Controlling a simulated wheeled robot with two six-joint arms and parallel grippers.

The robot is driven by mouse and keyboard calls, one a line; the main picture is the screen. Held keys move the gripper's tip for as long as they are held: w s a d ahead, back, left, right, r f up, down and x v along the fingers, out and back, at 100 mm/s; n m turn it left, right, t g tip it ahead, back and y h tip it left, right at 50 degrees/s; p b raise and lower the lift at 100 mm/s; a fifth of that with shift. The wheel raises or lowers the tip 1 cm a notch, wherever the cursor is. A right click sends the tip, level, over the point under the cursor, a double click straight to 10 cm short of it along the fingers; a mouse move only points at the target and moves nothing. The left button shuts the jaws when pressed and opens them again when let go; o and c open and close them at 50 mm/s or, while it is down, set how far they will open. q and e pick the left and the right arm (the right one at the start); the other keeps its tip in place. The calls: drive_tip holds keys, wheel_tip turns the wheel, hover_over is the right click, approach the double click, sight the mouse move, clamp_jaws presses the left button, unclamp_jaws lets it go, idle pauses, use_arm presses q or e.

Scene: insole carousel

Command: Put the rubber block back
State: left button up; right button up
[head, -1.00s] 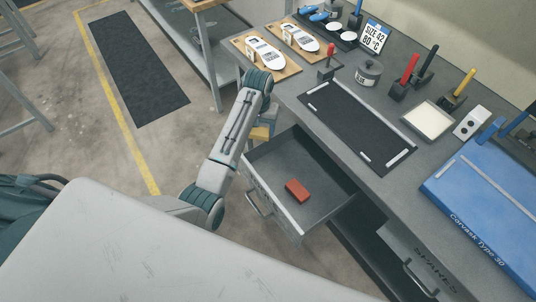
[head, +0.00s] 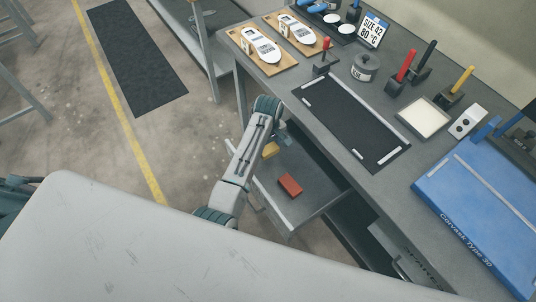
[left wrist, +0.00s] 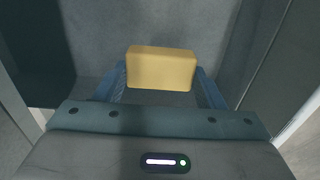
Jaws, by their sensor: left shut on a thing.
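A yellow block (head: 270,150) is held by my left gripper (head: 279,141); the arm partly hides both in the head view. The block also shows in the left wrist view (left wrist: 160,68), where the blue fingers of the gripper (left wrist: 162,88) are shut on its two sides. The block is over or just at the left end of an open grey drawer (head: 311,199); I cannot tell its height. A red block (head: 290,185) lies on the drawer floor. My right gripper is not in view.
The workbench (head: 385,185) above the drawer carries a black mat (head: 350,120), a grey tape roll (head: 365,67), a shallow tray (head: 424,118) and a blue machine (head: 480,220). A lower drawer marked SPARES (head: 400,250) is also open. The drawer floor around the red block is clear.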

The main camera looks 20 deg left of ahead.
sight(268, 160)
use_arm(q)
drive_tip(key=shift+f+p, duration=0.3)
drive_tip(key=shift+f, duration=2.5)
drive_tip(key=shift+f, duration=0.15)
drive_tip(key=o, duration=0.9)
wheel_tip(268, 160, up, 12)
drive_tip(key=shift+r+b, duration=0.2)
drive_tip(key=shift+b, duration=0.45)
